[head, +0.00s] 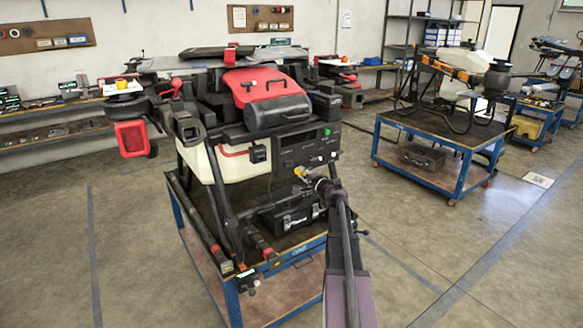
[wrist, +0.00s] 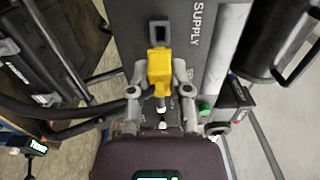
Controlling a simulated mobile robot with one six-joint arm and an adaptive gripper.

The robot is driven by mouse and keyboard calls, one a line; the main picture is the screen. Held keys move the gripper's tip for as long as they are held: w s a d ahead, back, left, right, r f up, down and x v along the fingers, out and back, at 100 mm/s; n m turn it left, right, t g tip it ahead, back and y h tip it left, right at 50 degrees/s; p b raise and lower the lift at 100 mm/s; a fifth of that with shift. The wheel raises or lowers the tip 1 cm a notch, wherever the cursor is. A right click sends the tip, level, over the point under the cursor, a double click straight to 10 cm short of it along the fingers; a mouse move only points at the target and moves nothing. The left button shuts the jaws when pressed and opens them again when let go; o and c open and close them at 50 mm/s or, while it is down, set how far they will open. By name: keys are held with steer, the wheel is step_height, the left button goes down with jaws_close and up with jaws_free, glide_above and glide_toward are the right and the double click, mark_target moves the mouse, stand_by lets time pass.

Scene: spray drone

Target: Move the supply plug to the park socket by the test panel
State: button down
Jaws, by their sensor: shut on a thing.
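The yellow supply plug (wrist: 160,72) sits between the fingers of my gripper (wrist: 159,80), which is shut on it. A grey square socket (wrist: 160,36) with a dark opening lies just beyond the plug, beside the word SUPPLY. I cannot tell whether the plug touches it. In the head view the plug (head: 300,171) shows as a small yellow spot at my gripper (head: 308,176), in front of the dark test panel (head: 308,147) on the drone's near side. I cannot pick out the park socket for certain.
The large drone (head: 262,95) stands on a blue-framed cart (head: 285,275). A black case (head: 292,216) lies on the cart below my gripper. A green knob (wrist: 205,112) and a dark bar (wrist: 268,35) are to the right in the wrist view. Dark tubes (wrist: 60,105) are to the left.

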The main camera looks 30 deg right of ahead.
stand_by(0.4)
steer(key=a+r+p, duration=0.4)
steer(key=a, duration=0.6)
steer(key=shift+a, duration=0.25)
steer(key=shift+w, duration=0.2)
steer(key=shift+w, duration=2.65)
steer(key=shift+w, duration=1.3)
steer(key=shift+c, duration=2.4)
jaws_free()
steer(key=shift+s, duration=0.2)
